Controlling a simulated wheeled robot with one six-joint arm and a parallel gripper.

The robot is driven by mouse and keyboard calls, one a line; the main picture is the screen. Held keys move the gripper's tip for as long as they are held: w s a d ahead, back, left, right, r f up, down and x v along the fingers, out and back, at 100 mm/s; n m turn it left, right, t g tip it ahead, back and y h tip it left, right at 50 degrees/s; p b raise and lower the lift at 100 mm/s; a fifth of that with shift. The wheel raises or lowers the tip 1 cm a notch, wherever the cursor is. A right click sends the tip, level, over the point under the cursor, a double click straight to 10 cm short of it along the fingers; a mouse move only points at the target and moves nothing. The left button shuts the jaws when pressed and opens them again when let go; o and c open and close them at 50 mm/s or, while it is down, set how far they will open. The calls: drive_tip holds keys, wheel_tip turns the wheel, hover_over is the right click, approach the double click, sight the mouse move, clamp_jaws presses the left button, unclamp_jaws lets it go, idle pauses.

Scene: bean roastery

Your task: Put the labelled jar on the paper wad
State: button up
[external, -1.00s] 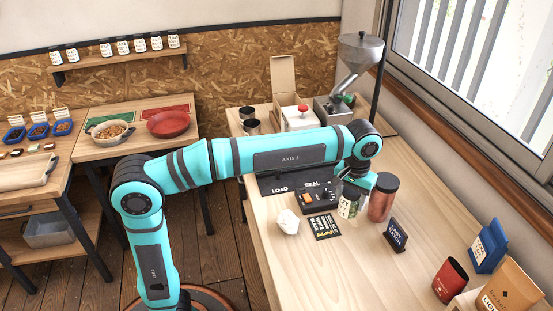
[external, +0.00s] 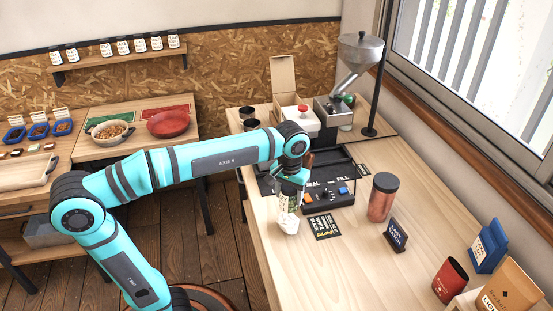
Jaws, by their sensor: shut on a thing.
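The labelled jar (external: 286,204), with a dark lid and a pale label, stands upright in my gripper (external: 291,182). My gripper is shut on it near the lid, and my arm's last link partly hides the grip. The white crumpled paper wad (external: 290,225) lies on the wooden table, directly below the jar in the picture. The jar's bottom overlaps the top of the wad in this view. I cannot tell whether they touch or a small gap is left.
A black card (external: 325,227) lies right of the wad, and a control box with knobs (external: 328,198) stands behind it. A copper canister (external: 382,198) and a small dark sign (external: 396,234) stand further right.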

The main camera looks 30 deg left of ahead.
sight(289, 206)
drive_tip(key=shift+f, duration=2.7)
drive_tip(key=shift+f, duration=0.15)
drive_tip(key=o, duration=1.1)
wheel_tip(289, 206, up, 12)
drive_tip(key=shift+r, duration=0.15)
